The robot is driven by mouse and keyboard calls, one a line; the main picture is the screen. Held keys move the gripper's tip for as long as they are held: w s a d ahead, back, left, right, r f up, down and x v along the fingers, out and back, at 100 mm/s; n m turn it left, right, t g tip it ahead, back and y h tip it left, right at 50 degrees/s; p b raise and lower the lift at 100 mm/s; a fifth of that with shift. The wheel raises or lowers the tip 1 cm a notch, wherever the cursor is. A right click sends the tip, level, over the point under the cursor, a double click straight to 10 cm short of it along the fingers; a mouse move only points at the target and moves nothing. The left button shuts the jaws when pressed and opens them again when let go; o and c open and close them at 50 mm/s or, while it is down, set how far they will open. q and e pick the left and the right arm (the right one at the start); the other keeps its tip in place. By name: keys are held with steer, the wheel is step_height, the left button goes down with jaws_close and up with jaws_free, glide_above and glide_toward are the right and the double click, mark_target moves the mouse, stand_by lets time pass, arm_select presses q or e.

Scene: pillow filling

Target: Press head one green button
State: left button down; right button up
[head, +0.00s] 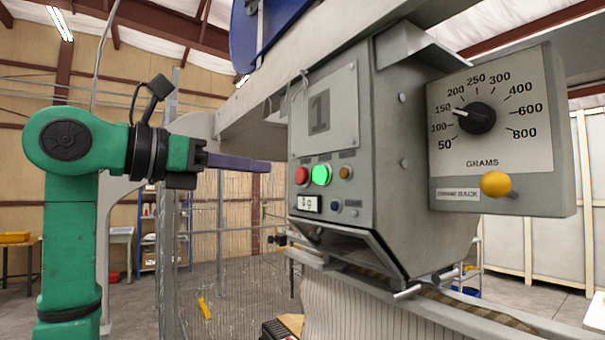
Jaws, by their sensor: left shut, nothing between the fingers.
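The filling head marked "1" (345,150) is a grey metal box in the middle of the head view. Its green button (321,175) looks bright and lit, between a red button (302,176) on its left and a small amber one (345,172) on its right. My left gripper (268,166) is shut and empty, with its purple fingers pointing right toward the panel. The fingertips are left of the red button in the picture, apparently apart from the panel. My right gripper is not in view.
A dial box (497,130) marked in grams, with a yellow knob (495,184), is on the head's right side. Below the head are a chute and a rail (460,310). A wire mesh fence (235,230) and a blue shelf (148,230) stand behind my left arm.

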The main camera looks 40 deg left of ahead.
mark_target(317, 174)
arm_select(q)
steer(key=w, duration=0.3)
steer(key=w+d+p, duration=0.1)
steer(key=w, duration=0.2)
steer(key=w+d, duration=0.1)
steer(key=w, duration=0.3)
steer(key=shift+f+p, duration=0.3)
steer(key=shift+s, duration=0.1)
